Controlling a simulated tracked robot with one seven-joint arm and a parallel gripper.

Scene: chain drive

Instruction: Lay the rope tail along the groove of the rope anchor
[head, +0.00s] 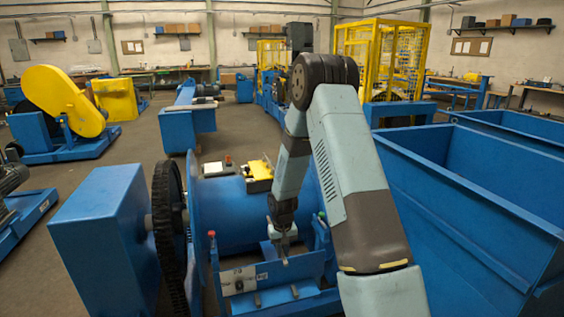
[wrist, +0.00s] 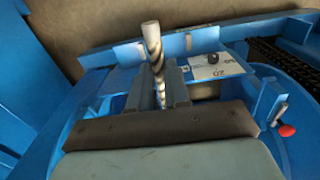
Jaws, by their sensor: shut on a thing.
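The rope tail (wrist: 154,52) is a short striped piece, pale and dark, with a whitish end. In the wrist view it stands lengthwise between the fingers of my gripper (wrist: 168,88), which is shut on it. In the head view my gripper (head: 284,258) points down over the blue frame at the front of the drum; the rope is too small to make out there. A blue plate or bracket (wrist: 205,43) runs behind the rope end in the wrist view and may be the rope anchor. I cannot make out its groove, nor whether the rope touches it.
A big blue drum (head: 235,212) lies behind my gripper, with a dark chain wheel (head: 168,240) and a blue housing (head: 98,225) to its left. A red-tipped lever (head: 212,236) stands near the frame. A label plate (head: 238,280) is close by. Large blue bins (head: 470,205) fill the right.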

